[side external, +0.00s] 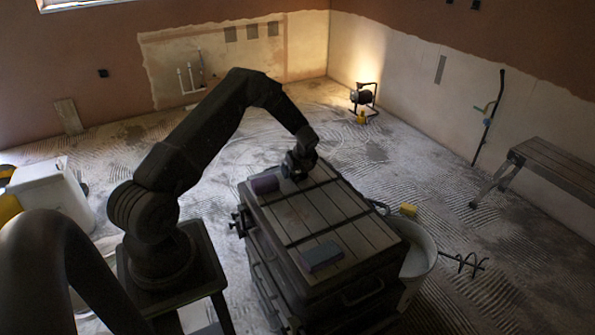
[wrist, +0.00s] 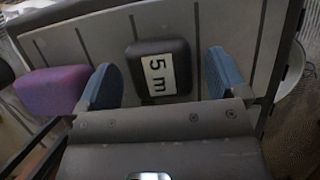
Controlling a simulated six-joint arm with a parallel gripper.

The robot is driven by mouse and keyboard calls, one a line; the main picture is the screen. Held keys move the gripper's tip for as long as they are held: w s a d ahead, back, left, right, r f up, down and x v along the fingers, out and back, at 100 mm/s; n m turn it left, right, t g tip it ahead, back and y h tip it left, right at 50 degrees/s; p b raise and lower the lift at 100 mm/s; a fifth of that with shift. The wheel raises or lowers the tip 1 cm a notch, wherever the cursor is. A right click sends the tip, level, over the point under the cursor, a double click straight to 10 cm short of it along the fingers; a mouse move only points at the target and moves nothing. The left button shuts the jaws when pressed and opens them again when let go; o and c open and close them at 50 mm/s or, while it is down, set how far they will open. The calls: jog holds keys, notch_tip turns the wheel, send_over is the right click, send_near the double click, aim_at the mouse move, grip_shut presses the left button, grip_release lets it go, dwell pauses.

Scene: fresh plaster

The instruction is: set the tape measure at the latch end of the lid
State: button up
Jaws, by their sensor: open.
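The tape measure (wrist: 160,68) is a dark rounded block with a white "5 m" label. In the wrist view it sits on the grey slatted lid (wrist: 65,42). My gripper (wrist: 162,78) is open, with one blue finger on each side of it and a visible gap at both sides. In the side view my gripper (side external: 298,166) is low at the far end of the lid (side external: 305,210), and the tape measure is hidden or too dark to tell there. Dark fittings (side external: 240,217) show on the box's left side; I cannot tell which is the latch.
A purple block (side external: 265,183) lies on the lid beside my gripper, also in the wrist view (wrist: 52,90). A blue-grey block (side external: 321,256) lies nearer the front. Between them the lid is clear. A pale bucket (side external: 420,259) stands right of the box.

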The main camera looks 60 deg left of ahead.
jog(key=d+r+n, duration=0.1)
jog(key=d+r, duration=0.3)
jog(key=r, duration=0.3)
jog(key=d+r+n+t, duration=0.15)
jog(key=d+r, duration=0.25)
jog(key=r, duration=0.4)
jog(key=d+r+n, duration=0.2)
jog(key=d+r, duration=0.3)
jog(key=r, duration=0.2)
jog(key=s+d+r+n+t+h, duration=0.1)
jog(key=s+d+r+n, duration=0.3)
jog(key=s+d+r, duration=0.45)
jog(key=s+d+r+n+t+h, duration=0.1)
jog(key=s+d+r+n, duration=0.2)
jog(key=s+d, duration=0.4)
jog(key=s+d+r+n+t+h, duration=0.2)
jog(key=s+d+r+n, duration=0.1)
jog(key=s+d+n, duration=0.3)
jog(key=s+d, duration=0.2)
jog(key=s, duration=0.2)
jog(key=shift+h, duration=0.3)
